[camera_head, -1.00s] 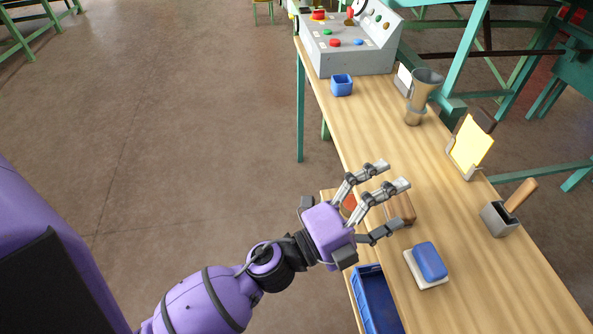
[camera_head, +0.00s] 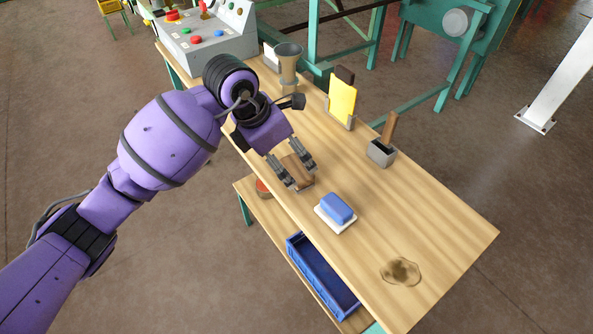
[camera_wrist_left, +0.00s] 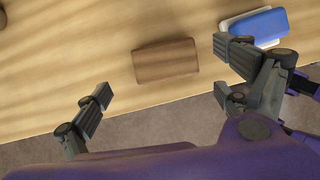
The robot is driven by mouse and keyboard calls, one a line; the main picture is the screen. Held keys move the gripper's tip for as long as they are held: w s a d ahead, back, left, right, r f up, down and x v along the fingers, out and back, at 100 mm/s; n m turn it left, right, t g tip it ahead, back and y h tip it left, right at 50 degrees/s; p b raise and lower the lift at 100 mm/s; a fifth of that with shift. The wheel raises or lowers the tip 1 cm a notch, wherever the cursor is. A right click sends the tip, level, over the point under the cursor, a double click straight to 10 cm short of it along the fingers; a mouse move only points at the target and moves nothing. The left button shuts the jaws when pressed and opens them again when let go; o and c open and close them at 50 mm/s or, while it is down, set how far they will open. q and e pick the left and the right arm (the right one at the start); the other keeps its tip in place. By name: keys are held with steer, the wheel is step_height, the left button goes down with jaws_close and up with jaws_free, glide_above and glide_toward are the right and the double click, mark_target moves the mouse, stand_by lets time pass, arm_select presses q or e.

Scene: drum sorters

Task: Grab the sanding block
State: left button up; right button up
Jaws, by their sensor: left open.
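A brown block (camera_head: 299,172), which looks like the sanding block, lies on the wooden bench near its front edge. It also shows in the left wrist view (camera_wrist_left: 165,61), lying flat with its long side across the picture. My left gripper (camera_head: 302,179) is over it from above, fingers pointing down, and partly hides it in the head view. In the left wrist view the fingers are wide apart, one to each side of the block, with nothing between them gripped. My right gripper is in neither view.
A blue block on a white holder (camera_head: 336,208) sits close to the right of the brown block. A grey box with a wooden handle (camera_head: 382,151), a yellow card stand (camera_head: 342,102) and a metal funnel (camera_head: 288,62) stand behind.

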mark_target(297, 166)
arm_select(q)
steer(key=x, duration=0.5)
steer(key=shift+s+d, duration=0.1)
steer(key=shift+d, duration=0.3)
steer(key=shift+c, duration=0.3)
steer(key=c, duration=1.1)
steer(key=shift+c, duration=0.9)
steer(key=shift+r, duration=0.1)
